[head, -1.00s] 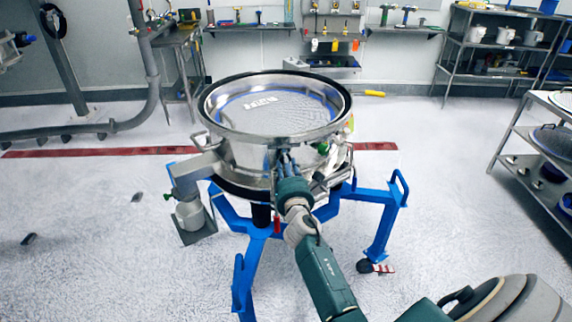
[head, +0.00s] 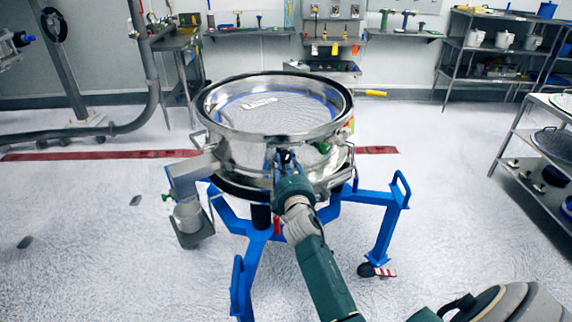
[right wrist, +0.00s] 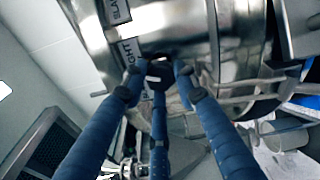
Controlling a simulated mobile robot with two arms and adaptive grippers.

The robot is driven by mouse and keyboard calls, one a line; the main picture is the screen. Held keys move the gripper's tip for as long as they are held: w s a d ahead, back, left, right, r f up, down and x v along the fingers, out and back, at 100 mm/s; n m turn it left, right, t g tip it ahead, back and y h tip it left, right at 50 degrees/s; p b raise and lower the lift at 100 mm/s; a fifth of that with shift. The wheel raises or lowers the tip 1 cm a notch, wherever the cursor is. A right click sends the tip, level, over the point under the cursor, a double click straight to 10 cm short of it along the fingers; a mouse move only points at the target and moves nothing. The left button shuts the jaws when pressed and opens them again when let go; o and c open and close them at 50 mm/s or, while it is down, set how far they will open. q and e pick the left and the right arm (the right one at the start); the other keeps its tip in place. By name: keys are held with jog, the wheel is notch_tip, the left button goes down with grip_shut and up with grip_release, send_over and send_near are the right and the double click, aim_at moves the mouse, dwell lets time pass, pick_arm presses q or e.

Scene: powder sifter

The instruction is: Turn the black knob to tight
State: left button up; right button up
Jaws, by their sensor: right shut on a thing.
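The powder sifter (head: 225,150) is a round, shiny steel drum with a mesh top, standing on a blue frame. My right gripper (head: 284,158) reaches the front of its side wall. In the right wrist view, the blue fingers of the right gripper (right wrist: 160,82) are shut around the small black knob (right wrist: 160,70). The fingers partly hide the knob, and its pointing direction is unclear. A "TIGHT" label (right wrist: 133,53) is on the wall just left of the knob, with a second label (right wrist: 117,10) above it. My left gripper is not in view.
A blue leg with a handle (head: 392,215) stands right of my right arm. A grey container (head: 188,215) hangs below the spout at left. Shelves (head: 540,150) stand at the far right. The floor around the frame is mostly clear.

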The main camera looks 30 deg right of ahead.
jog(key=shift+d+r+m+b, duration=0.1)
jog(key=shift+d+m+b, duration=0.1)
jog(key=shift+m, duration=0.9)
jog(key=shift+d+r+m+b, duration=0.1)
jog(key=shift+m+b, duration=0.1)
jog(key=shift+m, duration=0.9)
jog(key=shift+f, duration=0.1)
jog(key=o, duration=0.9)
jog(key=shift+c, duration=0.2)
jog(key=shift+o, duration=1.4)
jog(key=shift+s+f, duration=0.15)
jog(key=shift+s+a, duration=0.1)
jog(key=shift+a, duration=0.05)
jog(key=v, duration=1.1)
jog(key=shift+s, duration=0.3)
jog(key=shift+a, duration=0.1)
